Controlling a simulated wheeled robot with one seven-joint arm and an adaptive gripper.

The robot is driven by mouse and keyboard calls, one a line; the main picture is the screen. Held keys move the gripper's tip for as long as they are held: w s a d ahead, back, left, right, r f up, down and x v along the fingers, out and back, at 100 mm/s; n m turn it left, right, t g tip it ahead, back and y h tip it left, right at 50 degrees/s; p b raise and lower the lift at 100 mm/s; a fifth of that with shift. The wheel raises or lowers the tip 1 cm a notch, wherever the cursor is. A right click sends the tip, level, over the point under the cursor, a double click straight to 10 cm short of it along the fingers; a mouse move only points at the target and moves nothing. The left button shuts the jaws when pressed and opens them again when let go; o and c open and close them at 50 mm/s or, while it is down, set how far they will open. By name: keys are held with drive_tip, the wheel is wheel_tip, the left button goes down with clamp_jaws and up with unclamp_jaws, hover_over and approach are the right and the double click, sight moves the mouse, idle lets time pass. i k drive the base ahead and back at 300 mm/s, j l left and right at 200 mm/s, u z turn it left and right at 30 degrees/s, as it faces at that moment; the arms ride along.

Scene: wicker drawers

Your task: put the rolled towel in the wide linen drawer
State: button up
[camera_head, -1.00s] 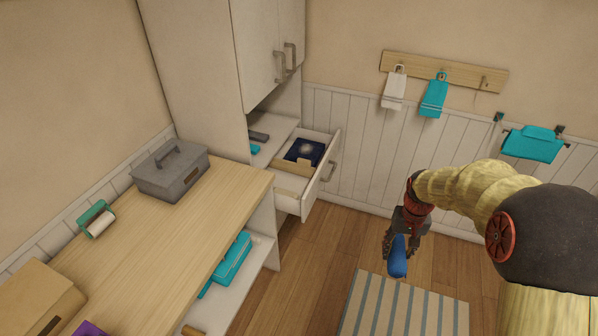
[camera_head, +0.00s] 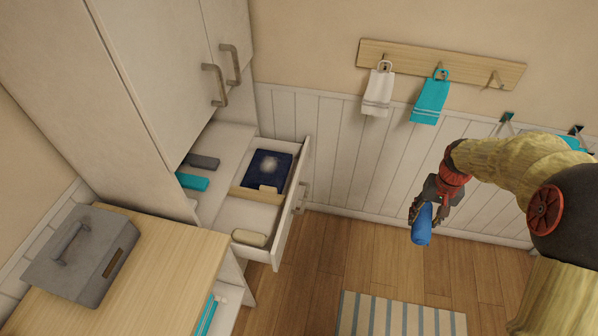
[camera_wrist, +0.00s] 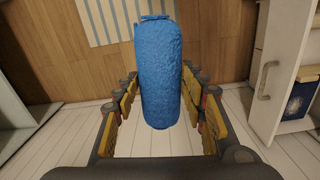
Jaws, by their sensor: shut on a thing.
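The rolled towel (camera_head: 422,226) is a blue roll held by my gripper (camera_head: 428,206), above the floor to the right of the cabinet. In the wrist view the towel (camera_wrist: 158,70) stands lengthwise between the fingers of my gripper (camera_wrist: 160,110). The open drawer (camera_head: 288,222) juts out from the tall cabinet, left of my gripper and apart from it. A low divider (camera_head: 256,195) splits it. A dark blue item with a pale spot (camera_head: 268,168) lies in the far part, and a beige item (camera_head: 249,238) lies in the near part.
The wooden counter (camera_head: 165,260) with a grey box (camera_head: 85,255) stands at the left. Cabinet doors (camera_head: 180,70) rise above the drawer. White and teal towels hang from a wall rack (camera_head: 440,65). A striped rug (camera_head: 400,315) lies on otherwise clear floor.

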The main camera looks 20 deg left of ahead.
sight(256, 223)
drive_tip(key=i+u, duration=0.25)
drive_tip(key=i, duration=0.15)
drive_tip(key=i+l+u, duration=0.15)
drive_tip(key=i+u, duration=0.15)
drive_tip(key=i+l+u, duration=0.25)
drive_tip(key=i, duration=0.15)
drive_tip(key=u, duration=1.95)
